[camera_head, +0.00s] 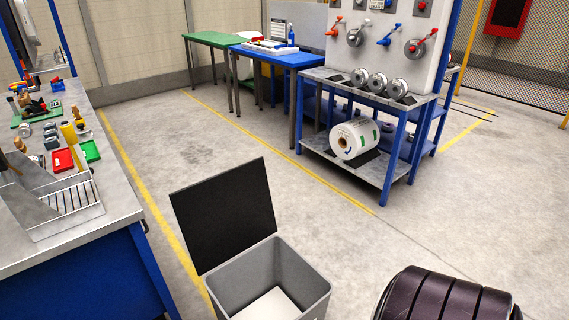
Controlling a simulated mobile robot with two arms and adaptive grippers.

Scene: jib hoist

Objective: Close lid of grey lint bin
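The grey lint bin (312,284) stands on the floor at the bottom middle of the head view, its lower part cut off by the frame edge. Its dark lid (224,212) is open, tilted up on the bin's left and far side. Something white and flat shows inside the bin. Neither of my grippers can be made out. A dark ribbed rounded part at the bottom right looks like part of my own arm.
A blue workbench (95,277) with a wire rack (72,196) and tools is close on the left. A shelf unit (355,172) with a large white roll (356,139) stands behind the bin. Green (214,39) and blue (280,57) tables stand farther back. Floor between is clear.

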